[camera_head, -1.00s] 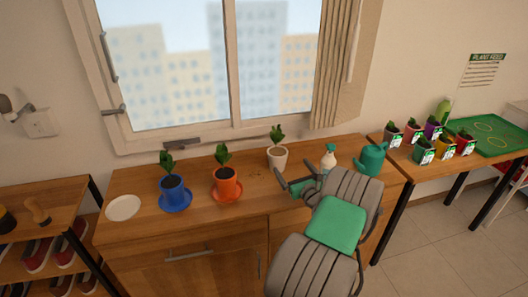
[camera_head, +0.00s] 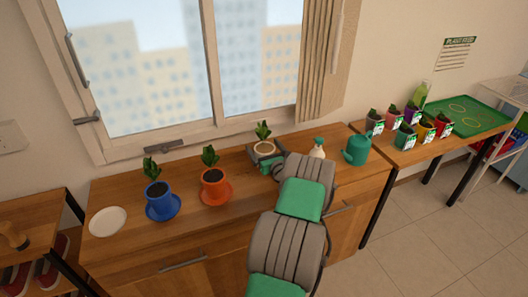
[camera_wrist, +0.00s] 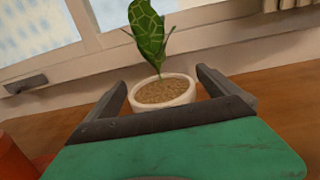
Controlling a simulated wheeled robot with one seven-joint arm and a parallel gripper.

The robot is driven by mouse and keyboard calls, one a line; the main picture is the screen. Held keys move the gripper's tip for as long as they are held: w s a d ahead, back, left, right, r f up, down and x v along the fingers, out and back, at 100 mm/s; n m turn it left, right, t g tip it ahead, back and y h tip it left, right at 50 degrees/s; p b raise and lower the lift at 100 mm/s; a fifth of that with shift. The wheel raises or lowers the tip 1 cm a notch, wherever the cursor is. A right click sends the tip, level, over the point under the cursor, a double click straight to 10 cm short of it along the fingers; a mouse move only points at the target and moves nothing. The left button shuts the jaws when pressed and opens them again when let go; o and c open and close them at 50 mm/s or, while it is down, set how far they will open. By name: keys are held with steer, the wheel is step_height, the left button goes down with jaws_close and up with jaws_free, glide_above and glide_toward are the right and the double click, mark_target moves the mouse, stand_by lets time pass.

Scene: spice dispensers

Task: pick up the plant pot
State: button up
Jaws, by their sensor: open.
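A white plant pot (camera_head: 264,149) with brown soil and a small green plant stands on the wooden cabinet below the window. In the wrist view the white pot (camera_wrist: 162,92) is upright, between and slightly beyond the open fingers of my gripper (camera_wrist: 160,88). Its lower part is hidden behind my gripper. In the head view my gripper (camera_head: 266,158) is at the pot's near side, with a finger on each side of it; contact cannot be told. A blue pot (camera_head: 160,196) and an orange pot (camera_head: 214,183), each with a plant and saucer, stand to the left.
A white spray bottle (camera_head: 317,149) and a green watering can (camera_head: 356,149) stand right of my arm. A white plate (camera_head: 108,221) lies at the left end. The window frame (camera_head: 190,137) rises close behind the pots.

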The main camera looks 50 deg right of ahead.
steer(key=shift+c, duration=0.6)
steer(key=shift+s, duration=0.1)
steer(key=c, duration=1.8)
steer(key=shift+d+r, duration=0.1)
steer(key=shift+c, duration=0.6)
